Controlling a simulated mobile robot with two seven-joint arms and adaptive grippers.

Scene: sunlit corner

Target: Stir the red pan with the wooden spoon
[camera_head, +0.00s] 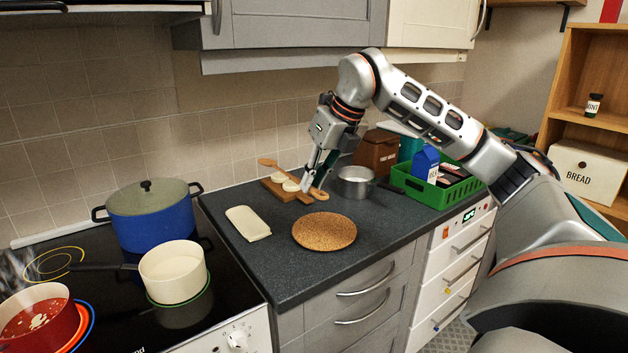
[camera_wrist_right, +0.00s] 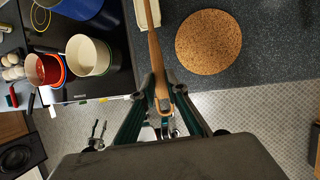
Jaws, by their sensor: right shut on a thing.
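The red pan (camera_head: 52,322) stands on the hob at the lower left, cut by the picture edge. It holds red liquid with pale bits, and steam rises near it. It also shows in the right wrist view (camera_wrist_right: 33,70). The wooden spoon (camera_head: 267,162) is over the worktop, by the small wooden board. My right gripper (camera_head: 318,182) is shut on its handle. In the right wrist view the handle (camera_wrist_right: 154,55) runs up from between the fingertips (camera_wrist_right: 160,95). My left gripper is not in view.
A lidded blue pot (camera_head: 150,218) and a cream pan (camera_head: 172,272) stand on the hob right of the red pan. A cork mat (camera_head: 324,231), folded cloth (camera_head: 248,223), wooden board (camera_head: 279,191), steel pot (camera_head: 354,187) and green crate (camera_head: 428,193) are on the worktop.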

